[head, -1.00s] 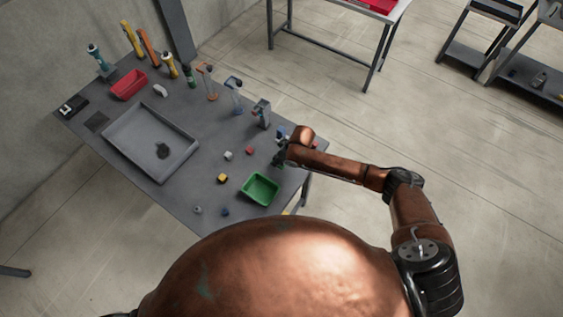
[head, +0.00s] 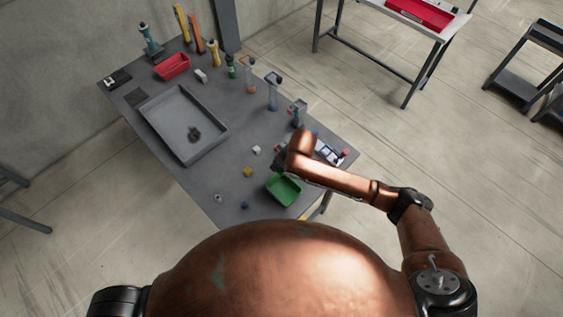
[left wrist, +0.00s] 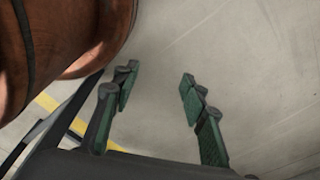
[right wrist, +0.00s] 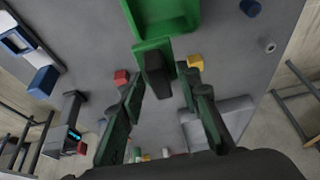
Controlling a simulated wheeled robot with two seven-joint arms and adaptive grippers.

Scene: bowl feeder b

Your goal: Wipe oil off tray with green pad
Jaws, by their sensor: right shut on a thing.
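The grey tray (head: 216,146) lies on the table in the head view, with a dark oil patch (head: 193,133) on its floor. The tray also shows in the right wrist view (right wrist: 205,125), partly behind a finger. My right gripper (right wrist: 158,82) is shut on the green pad (right wrist: 168,52), which has a dark block-shaped handle (right wrist: 154,70). In the head view my right gripper (head: 281,161) is beside the green bin, right of the tray and apart from it; my arm hides the pad there. My left gripper (left wrist: 157,78) is open and empty above the floor.
The green bin (head: 284,189) stands near the table's front right. Yellow (head: 248,171) and white (head: 257,150) cubes lie between bin and tray. A red bin (head: 172,66) and several bottles stand at the back. Bare table lies between cubes and tray.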

